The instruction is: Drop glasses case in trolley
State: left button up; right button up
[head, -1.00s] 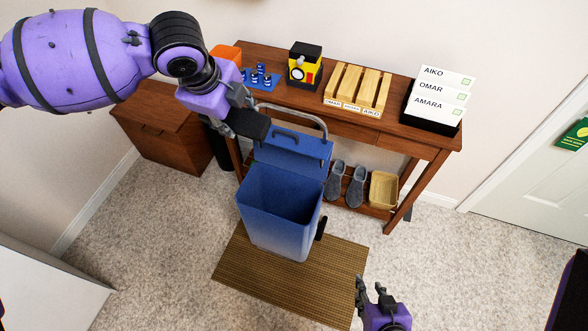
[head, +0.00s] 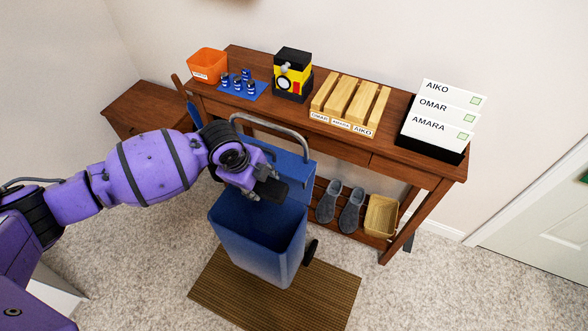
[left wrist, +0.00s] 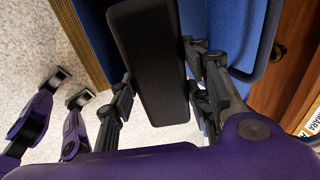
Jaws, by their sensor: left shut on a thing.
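The glasses case is a black, flat oblong (head: 272,190); in the left wrist view it fills the middle (left wrist: 148,65). My left gripper (head: 264,187) is shut on it, with fingers on both sides in the wrist view. It holds the case over the back part of the trolley's opening. The trolley (head: 243,249) is a blue open-topped bin with a grey handle, standing on a brown mat. The arm hides part of its rim. My right gripper (left wrist: 71,86) shows only at the left of the wrist view, open and empty.
A wooden console table (head: 400,170) stands behind the trolley, with an orange bin (head: 207,66), a yellow-black machine (head: 292,73), wooden slats (head: 350,105) and name cards (head: 440,115) on it. Slippers (head: 339,205) and a basket (head: 381,216) sit on its lower shelf. Carpet is clear at right.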

pick_arm(q)
jog(key=w+a+f+b, duration=0.1)
jog(key=a+f+b, duration=0.2)
jog(key=f, duration=1)
jog(key=b, duration=0.3)
jog(key=shift+w+m+g, duration=0.3)
pick_arm(e)
notch_tip(320, 180, down, 5)
jog(key=shift+a+f, duration=0.1)
pick_arm(q)
jog(key=shift+f, duration=0.1)
pick_arm(e)
jog(key=shift+s+f, duration=0.1)
jog(key=shift+s, duration=0.1)
pick_arm(q)
jog(key=o, duration=0.9)
jog(key=shift+c, duration=0.2)
jog(key=o, duration=0.4)
pick_arm(e)
jog(key=shift+s+f, duration=0.2)
jog(key=shift+s, duration=0.1)
